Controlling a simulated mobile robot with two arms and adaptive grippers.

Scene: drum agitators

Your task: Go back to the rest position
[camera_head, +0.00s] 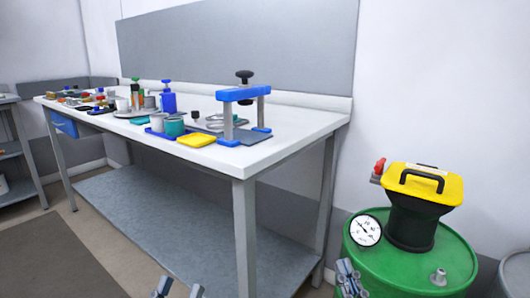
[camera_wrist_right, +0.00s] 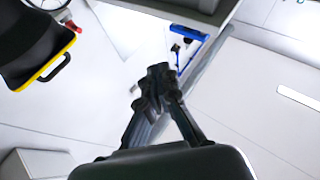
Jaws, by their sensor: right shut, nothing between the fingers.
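My left gripper (camera_head: 179,289) shows at the bottom edge of the head view, left of the bench's front leg. Its two fingertips stand apart with nothing visible between them. My right gripper (camera_head: 349,277) is in front of the left side of the green drum (camera_head: 440,262); I cannot tell from the head view whether it touches it. In the right wrist view the right gripper (camera_wrist_right: 158,78) has its fingertips together and holds nothing. On the drum stands a black agitator with a yellow top (camera_head: 423,184), a black handle and a red knob. It also shows at the upper left of the right wrist view (camera_wrist_right: 32,40).
A white workbench (camera_head: 270,150) with a grey lower shelf (camera_head: 170,220) fills the left and middle. It bears a blue press frame (camera_head: 240,95), a yellow tray (camera_head: 196,140), cups and bottles. A round gauge (camera_head: 366,231) sits at the drum. Floor at left (camera_head: 50,262) is clear.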

